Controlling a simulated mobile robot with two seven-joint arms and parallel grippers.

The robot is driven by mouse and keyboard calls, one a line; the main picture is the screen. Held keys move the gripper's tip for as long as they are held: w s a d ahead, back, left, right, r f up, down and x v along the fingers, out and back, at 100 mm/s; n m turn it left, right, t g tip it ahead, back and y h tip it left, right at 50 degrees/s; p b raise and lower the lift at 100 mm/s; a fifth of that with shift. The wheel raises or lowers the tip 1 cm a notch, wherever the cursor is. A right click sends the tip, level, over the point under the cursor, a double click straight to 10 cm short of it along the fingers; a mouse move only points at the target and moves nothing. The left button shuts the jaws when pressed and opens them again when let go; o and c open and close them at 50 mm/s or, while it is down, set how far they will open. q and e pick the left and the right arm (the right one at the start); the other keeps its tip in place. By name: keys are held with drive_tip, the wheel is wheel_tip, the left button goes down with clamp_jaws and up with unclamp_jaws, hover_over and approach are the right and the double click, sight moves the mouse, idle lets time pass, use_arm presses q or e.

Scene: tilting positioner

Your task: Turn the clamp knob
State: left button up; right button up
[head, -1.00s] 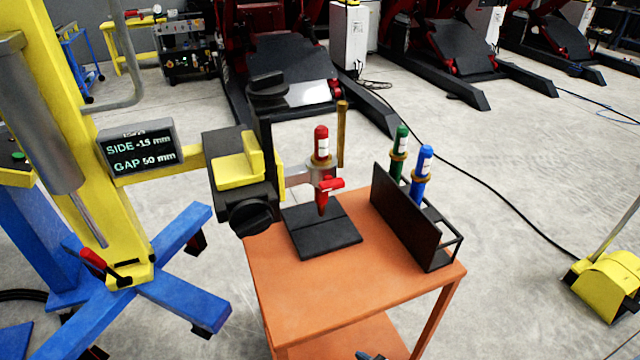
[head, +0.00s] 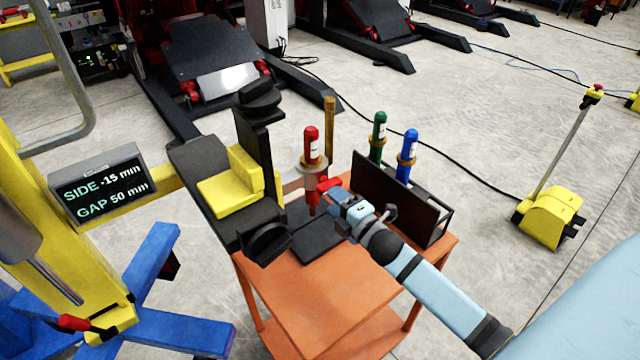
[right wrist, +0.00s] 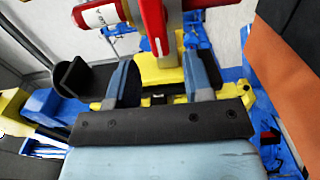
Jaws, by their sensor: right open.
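A red clamp knob (head: 328,184) sits on the side of a grey ring holder that carries a red marker-like tool (head: 311,145) upright above a black plate (head: 322,243). My right gripper (head: 338,207) comes in from the lower right, close to the knob, with its fingers apart. In the right wrist view its two fingers (right wrist: 160,66) are open, and the red knob (right wrist: 155,25) appears ahead of the gap between them. I cannot tell whether they touch it. Part of the knob's surroundings is hidden by the gripper. My left gripper is not in view.
A black rack (head: 402,207) with a green tool (head: 378,130) and a blue tool (head: 407,155) stands right of the knob on the orange table (head: 300,300). A black-and-yellow clamp head (head: 225,195) and a display (head: 102,186) reading SIDE -15 mm, GAP 50 mm stand left.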

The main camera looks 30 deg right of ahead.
sight(321, 186)
drive_tip(key=w, duration=0.2)
drive_tip(key=w+p, duration=0.1)
drive_tip(key=w, duration=0.2)
drive_tip(key=shift+w+a+r, duration=0.1)
drive_tip(key=shift+w+a, duration=0.1)
drive_tip(key=shift+w, duration=0.4)
drive_tip(key=shift+c, duration=0.5)
drive_tip(key=c, duration=0.7)
drive_tip(key=shift+m, duration=0.4)
drive_tip(key=shift+c, duration=0.2)
